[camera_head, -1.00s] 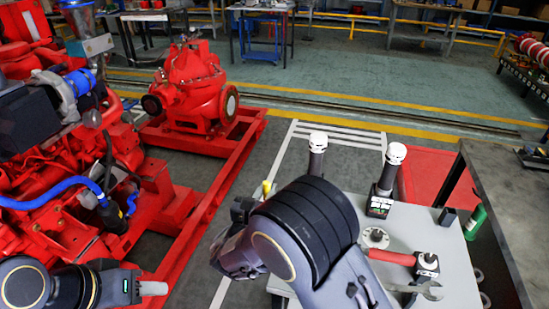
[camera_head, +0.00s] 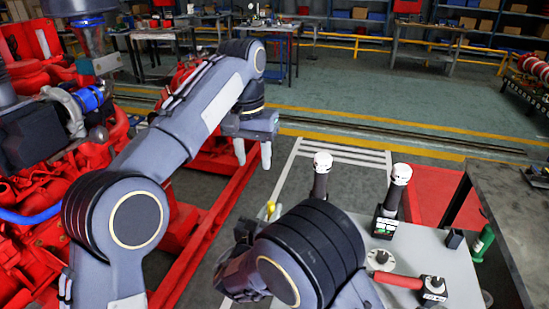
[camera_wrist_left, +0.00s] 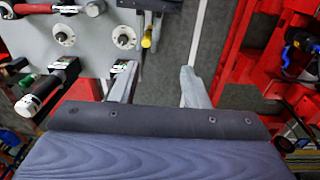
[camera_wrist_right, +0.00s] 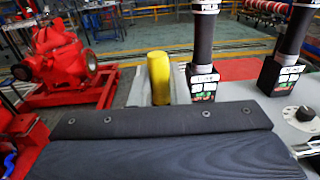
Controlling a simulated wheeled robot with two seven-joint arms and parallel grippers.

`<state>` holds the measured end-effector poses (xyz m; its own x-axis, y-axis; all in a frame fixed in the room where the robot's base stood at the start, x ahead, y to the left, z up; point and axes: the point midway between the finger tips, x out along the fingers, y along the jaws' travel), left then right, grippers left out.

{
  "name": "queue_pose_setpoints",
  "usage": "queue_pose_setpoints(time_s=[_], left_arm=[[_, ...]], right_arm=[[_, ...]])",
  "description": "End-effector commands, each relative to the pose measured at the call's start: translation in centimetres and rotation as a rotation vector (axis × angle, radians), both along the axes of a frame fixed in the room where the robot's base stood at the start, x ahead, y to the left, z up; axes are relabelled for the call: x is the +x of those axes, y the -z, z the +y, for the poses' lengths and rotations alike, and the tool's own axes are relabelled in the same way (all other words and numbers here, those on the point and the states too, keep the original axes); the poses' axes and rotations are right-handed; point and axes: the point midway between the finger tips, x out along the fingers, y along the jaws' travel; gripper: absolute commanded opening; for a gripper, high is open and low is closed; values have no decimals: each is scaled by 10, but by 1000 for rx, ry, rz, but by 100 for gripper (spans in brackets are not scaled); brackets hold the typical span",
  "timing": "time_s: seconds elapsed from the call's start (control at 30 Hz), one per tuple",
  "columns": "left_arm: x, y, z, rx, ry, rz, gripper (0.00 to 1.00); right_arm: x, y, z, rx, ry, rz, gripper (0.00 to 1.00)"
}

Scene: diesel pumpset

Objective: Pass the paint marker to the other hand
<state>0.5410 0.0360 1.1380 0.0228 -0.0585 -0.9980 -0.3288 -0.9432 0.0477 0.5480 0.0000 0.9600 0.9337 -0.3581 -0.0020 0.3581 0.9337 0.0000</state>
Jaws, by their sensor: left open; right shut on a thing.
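The yellow paint marker (camera_wrist_right: 158,75) stands up between the fingers of my right gripper (camera_wrist_right: 160,92) in the right wrist view. Its yellow end (camera_head: 270,209) shows in the head view, with the rest hidden behind my right arm. My right gripper is shut on it. My left gripper (camera_head: 253,155) is open and empty, above and beyond the marker in the head view, fingers pointing down. In the left wrist view the marker (camera_wrist_left: 147,38) appears past the left fingertips (camera_wrist_left: 158,72), apart from them and nearer the left finger.
A grey cart top (camera_head: 452,262) holds two dark white-capped tools (camera_head: 321,175) (camera_head: 391,200), a round gauge-like part (camera_head: 380,260) and a red-handled tool (camera_head: 398,281). A red pump engine (camera_head: 40,170) stands left. A dark bench (camera_head: 510,210) is at right.

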Motion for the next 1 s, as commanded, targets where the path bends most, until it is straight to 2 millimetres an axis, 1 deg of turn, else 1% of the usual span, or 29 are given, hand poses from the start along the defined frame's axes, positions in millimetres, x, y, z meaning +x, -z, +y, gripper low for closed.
queue_pose_setpoints(time_s=[0.03, 0.1, 0.2, 0.27, 0.47, 0.57, 0.8, 1.0], left_arm=[[3, 4, -15, 16, 12, 5, 42], [5, 8, -28, 34, 20, 14, 42], [6, 12, -40, 52, 28, 20, 42], [6, 13, -44, 58, 29, 22, 42], [6, 27, -45, 62, 30, 25, 42], [5, 42, -45, 61, 30, 27, 42], [5, 90, -45, 61, 29, 27, 42], [6, 119, -45, 61, 30, 25, 42]], right_arm=[[0, 0, 0, 0, 0, 0, 0], [0, 0, 0, 0, 0, 0, 0], [0, 0, 0, 0, 0, 0, 0], [0, 0, 0, 0, 0, 0, 0], [0, 0, 0, 0, 0, 0, 0], [0, 0, 0, 0, 0, 0, 0], [0, 0, 0, 0, 0, 0, 0], [0, 0, 0, 0, 0, 0, 0]])
